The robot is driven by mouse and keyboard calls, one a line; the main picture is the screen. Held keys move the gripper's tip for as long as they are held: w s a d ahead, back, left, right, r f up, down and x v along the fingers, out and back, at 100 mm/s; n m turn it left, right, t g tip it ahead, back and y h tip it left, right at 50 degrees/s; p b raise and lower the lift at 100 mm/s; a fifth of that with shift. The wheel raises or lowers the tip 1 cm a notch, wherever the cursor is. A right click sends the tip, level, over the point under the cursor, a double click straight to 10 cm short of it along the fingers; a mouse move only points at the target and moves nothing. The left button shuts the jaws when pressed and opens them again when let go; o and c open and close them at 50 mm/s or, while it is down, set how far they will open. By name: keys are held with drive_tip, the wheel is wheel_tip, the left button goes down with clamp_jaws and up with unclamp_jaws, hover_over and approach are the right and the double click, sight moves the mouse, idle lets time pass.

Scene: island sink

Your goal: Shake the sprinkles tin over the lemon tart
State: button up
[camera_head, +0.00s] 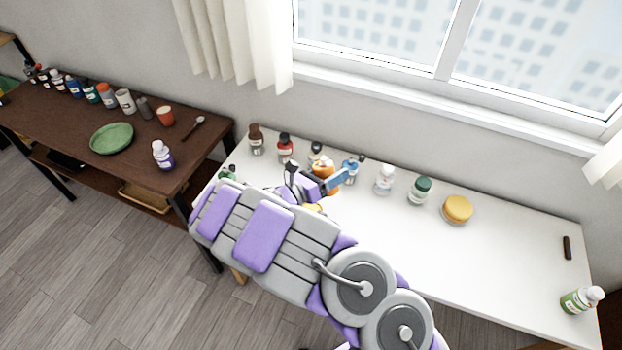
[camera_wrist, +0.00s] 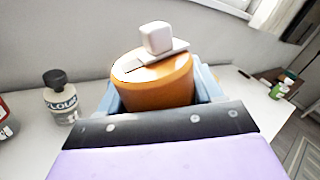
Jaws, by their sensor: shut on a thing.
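My gripper (camera_head: 322,180) is above the left part of the white counter. It is shut on an orange cylinder (camera_wrist: 155,90), which I take to be the sprinkles tin. The tin sits between the pale blue fingers, with a white flat piece and a small white block on its top. In the head view the tin (camera_head: 322,166) is partly hidden by my gripper. A round yellow thing with a paler base, likely the lemon tart (camera_head: 457,209), lies on the counter to the right, apart from the gripper. A yellow-orange patch shows just below my gripper; I cannot tell what it is.
Several bottles stand along the counter's back, among them a brown one (camera_head: 256,140), a red one (camera_head: 285,149) and a green-capped jar (camera_head: 420,190).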

drive_tip(key=shift+s+a+f+n, duration=0.2)
drive_tip(key=shift+a+f, duration=0.15)
drive_tip(key=shift+a, duration=0.15)
drive_tip(key=shift+s+a+f+n, duration=0.1)
drive_tip(key=shift+a+f+n, duration=0.1)
drive_tip(key=shift+a+f, duration=0.2)
drive_tip(key=shift+s+a+f, duration=0.1)
drive_tip(key=shift+s, duration=0.1)
drive_tip(key=shift+s+d+f+n+p, duration=0.25)
drive_tip(key=shift+d+f+n+p, duration=0.2)
drive_tip(key=shift+n, duration=0.35)
drive_tip(key=shift+f+n+p, duration=0.3)
drive_tip(key=shift+n, duration=0.3)
drive_tip(key=f+n+p, duration=0.1)
drive_tip(key=f+n, duration=0.1)
drive_tip(key=n, duration=0.2)
drive_tip(key=f+n+p, duration=0.2)
drive_tip(key=n, duration=0.3)
drive_tip(key=s+a+f+n+p, duration=0.1)
drive_tip(key=f+n, duration=0.1)
drive_tip(key=n, duration=0.2)
drive_tip(key=shift+f+n+p, duration=0.2)
drive_tip(key=shift+n+p, duration=0.1)
drive_tip(key=shift+w+d, duration=0.1)
drive_tip(key=shift+d, duration=0.45)
